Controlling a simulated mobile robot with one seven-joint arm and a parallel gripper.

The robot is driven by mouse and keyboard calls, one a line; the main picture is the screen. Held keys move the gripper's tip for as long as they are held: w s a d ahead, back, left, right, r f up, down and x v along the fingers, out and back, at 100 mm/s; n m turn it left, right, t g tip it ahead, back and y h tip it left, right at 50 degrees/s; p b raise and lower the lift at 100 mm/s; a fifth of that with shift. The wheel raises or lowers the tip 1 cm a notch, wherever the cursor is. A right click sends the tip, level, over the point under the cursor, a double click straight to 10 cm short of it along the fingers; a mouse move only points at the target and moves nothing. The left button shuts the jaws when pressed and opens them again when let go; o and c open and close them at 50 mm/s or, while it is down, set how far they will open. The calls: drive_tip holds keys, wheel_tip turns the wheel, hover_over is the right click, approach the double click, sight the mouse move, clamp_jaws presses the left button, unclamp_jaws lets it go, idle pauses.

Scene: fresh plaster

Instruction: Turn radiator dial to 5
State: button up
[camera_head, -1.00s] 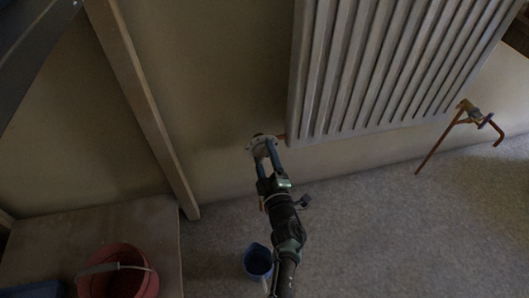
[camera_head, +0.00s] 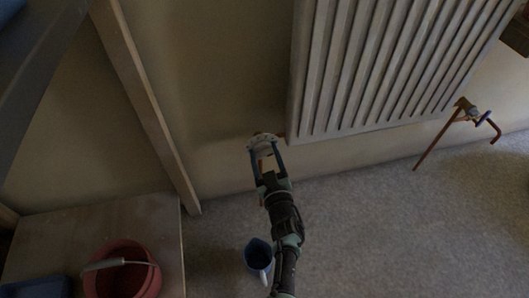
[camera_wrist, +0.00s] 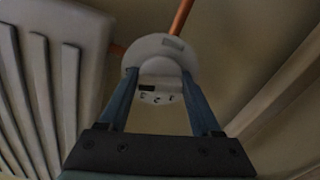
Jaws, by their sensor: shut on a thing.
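The radiator dial (camera_head: 262,142) is a whitish round knob at the lower left corner of the white radiator (camera_head: 385,75). In the wrist view the dial (camera_wrist: 158,62) shows a broad disc with a smaller part below it that bears small dark marks; which number is set cannot be read. My gripper (camera_head: 265,149) reaches up to the dial from below. Its two blue fingers stand on either side of the dial in the wrist view (camera_wrist: 159,80), shut on it. The fingertips partly cover the dial's sides.
A copper pipe (camera_wrist: 181,17) runs behind the dial. Another copper pipe with a valve (camera_head: 463,106) is at the radiator's right end. A blue jug (camera_head: 258,254) stands on the floor below my arm. A red bucket (camera_head: 152,283) is at the lower left. A wooden post (camera_head: 140,95) leans left of the dial.

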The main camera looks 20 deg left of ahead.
drive_tip(key=shift+m, duration=0.3)
drive_tip(key=o, duration=1.3)
drive_tip(key=shift+p+v, duration=3.9)
drive_tip(key=shift+v, duration=2.6)
